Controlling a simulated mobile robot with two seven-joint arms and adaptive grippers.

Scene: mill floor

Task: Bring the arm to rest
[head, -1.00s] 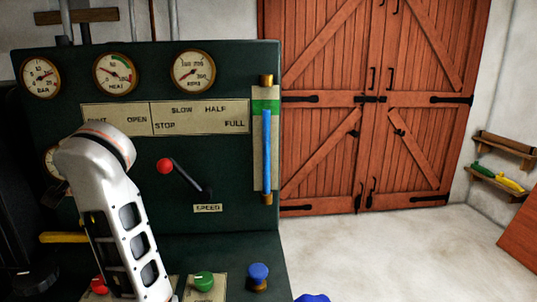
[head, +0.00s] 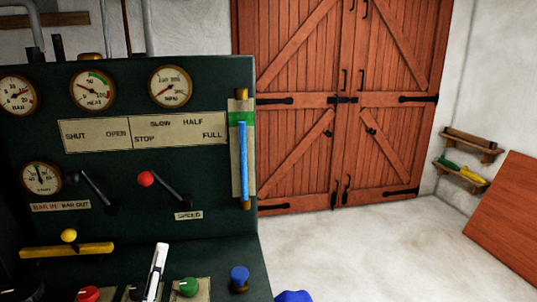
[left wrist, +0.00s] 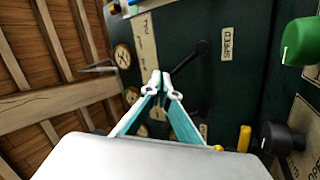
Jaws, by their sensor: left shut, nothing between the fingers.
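My left gripper (left wrist: 161,82) shows in the left wrist view with its two teal-and-white fingers brought together at the tips, with nothing held. It points at the dark green control panel (head: 150,230); I cannot tell its exact distance from the panel. In the head view a slim white part of my left arm (head: 157,268) rises at the bottom edge, in front of the console buttons. The red-knobbed speed lever (head: 146,179) stands clear of it, tilted up to the left. My right gripper is not in view.
A green knob (head: 188,287), a red knob (head: 88,293) and a blue knob (head: 239,276) sit on the console ledge. A yellow bar (head: 67,250) is at left. Wooden doors (head: 340,110) stand behind.

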